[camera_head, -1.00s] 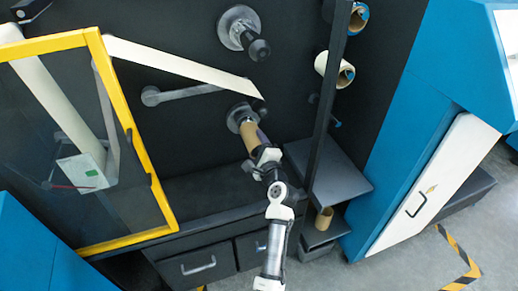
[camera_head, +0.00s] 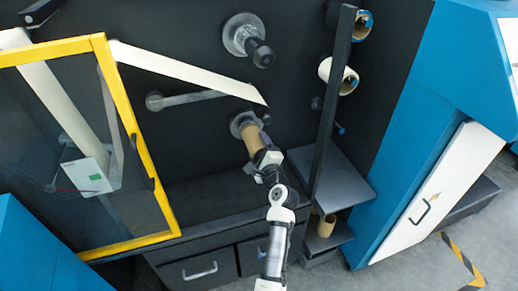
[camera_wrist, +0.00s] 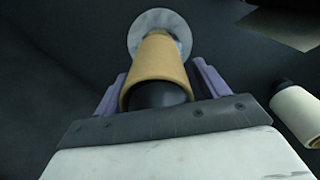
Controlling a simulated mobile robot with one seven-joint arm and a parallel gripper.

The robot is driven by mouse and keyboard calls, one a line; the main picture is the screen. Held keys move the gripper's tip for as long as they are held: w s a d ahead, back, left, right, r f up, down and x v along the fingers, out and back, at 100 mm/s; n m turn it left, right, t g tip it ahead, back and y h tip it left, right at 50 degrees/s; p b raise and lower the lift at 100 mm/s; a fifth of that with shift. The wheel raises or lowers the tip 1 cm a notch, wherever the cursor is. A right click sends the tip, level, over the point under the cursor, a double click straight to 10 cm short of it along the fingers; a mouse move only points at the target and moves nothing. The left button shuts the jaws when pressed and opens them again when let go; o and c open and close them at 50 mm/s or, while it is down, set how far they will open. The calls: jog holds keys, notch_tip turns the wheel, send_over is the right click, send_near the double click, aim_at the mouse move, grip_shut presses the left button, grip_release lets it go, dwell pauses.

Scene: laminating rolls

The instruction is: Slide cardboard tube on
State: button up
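The brown cardboard tube (camera_head: 256,141) is around the lower spindle on the dark machine wall. Its far end is near the round grey flange (camera_head: 239,119); the wrist view also shows the tube (camera_wrist: 162,62) before the pale flange (camera_wrist: 150,20). I cannot tell whether tube and flange touch. The tube's near end shows a dark round interior. My gripper (camera_head: 268,165) is at this near end. In the wrist view its purple fingers (camera_wrist: 160,85) stand open, one on each side of the tube, with narrow gaps visible.
An upper spindle (camera_head: 248,40) sticks out above. A dark upright post (camera_head: 332,105) and shelf (camera_head: 335,180) stand to the right. Rolls (camera_head: 336,76) hang beyond the post. A yellow-framed door (camera_head: 128,125) is at left.

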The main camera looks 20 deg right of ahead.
jog(key=shift+o, duration=0.7)
jog(key=shift+s, duration=0.25)
jog(key=s+b, duration=0.2)
jog(key=s, duration=1.1)
jog(key=shift+s+d+b, duration=0.2)
jog(key=shift+d+b, duration=0.05)
jog(key=shift+b, duration=0.15)
jog(key=shift+s, duration=0.1)
